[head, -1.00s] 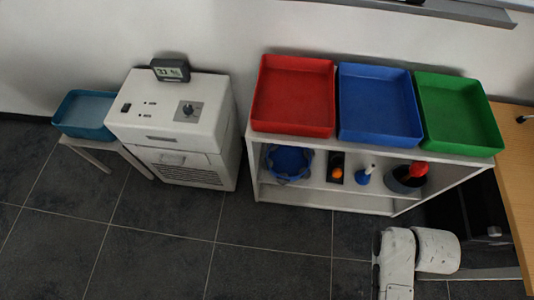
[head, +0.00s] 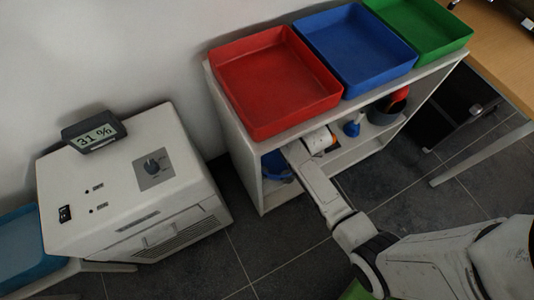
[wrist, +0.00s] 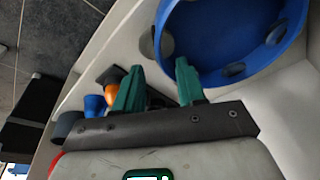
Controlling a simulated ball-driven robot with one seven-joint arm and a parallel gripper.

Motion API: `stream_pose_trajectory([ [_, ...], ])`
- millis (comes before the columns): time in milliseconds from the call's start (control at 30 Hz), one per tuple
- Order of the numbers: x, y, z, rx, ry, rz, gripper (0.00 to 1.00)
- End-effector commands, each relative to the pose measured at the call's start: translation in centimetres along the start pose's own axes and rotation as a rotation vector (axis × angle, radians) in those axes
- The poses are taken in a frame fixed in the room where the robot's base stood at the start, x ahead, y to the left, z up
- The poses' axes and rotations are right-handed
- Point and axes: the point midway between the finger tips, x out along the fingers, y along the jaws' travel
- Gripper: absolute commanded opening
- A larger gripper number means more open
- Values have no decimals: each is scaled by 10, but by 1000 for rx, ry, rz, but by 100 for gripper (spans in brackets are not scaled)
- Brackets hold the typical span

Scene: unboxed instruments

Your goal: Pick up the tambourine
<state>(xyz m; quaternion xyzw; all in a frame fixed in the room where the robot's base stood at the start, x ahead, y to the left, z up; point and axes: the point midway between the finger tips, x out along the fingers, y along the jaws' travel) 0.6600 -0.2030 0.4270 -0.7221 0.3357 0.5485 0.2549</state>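The tambourine (wrist: 225,45), a blue ring with dark round jingles, lies on the shelf and fills the upper right of the wrist view. In the head view only a small blue part of it (head: 276,166) shows, behind my arm. My gripper (wrist: 159,70) has two teal fingers, spread apart with nothing between them. They point at the tambourine's near rim. The right fingertip is close to the rim; I cannot tell if it touches. In the head view my arm reaches into the shelf opening and the fingers are hidden.
Red (head: 275,80), blue (head: 355,50) and green (head: 420,30) trays stand on the shelf's top, above the opening. A white cabinet (head: 130,185) stands left.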

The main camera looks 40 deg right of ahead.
Motion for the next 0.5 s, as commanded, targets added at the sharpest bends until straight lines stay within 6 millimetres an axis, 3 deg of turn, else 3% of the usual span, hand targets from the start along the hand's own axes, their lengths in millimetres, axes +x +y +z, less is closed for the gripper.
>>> stream_pose_trajectory([
  [500, 61, 2, -4, -1, -2, 1, 40],
])
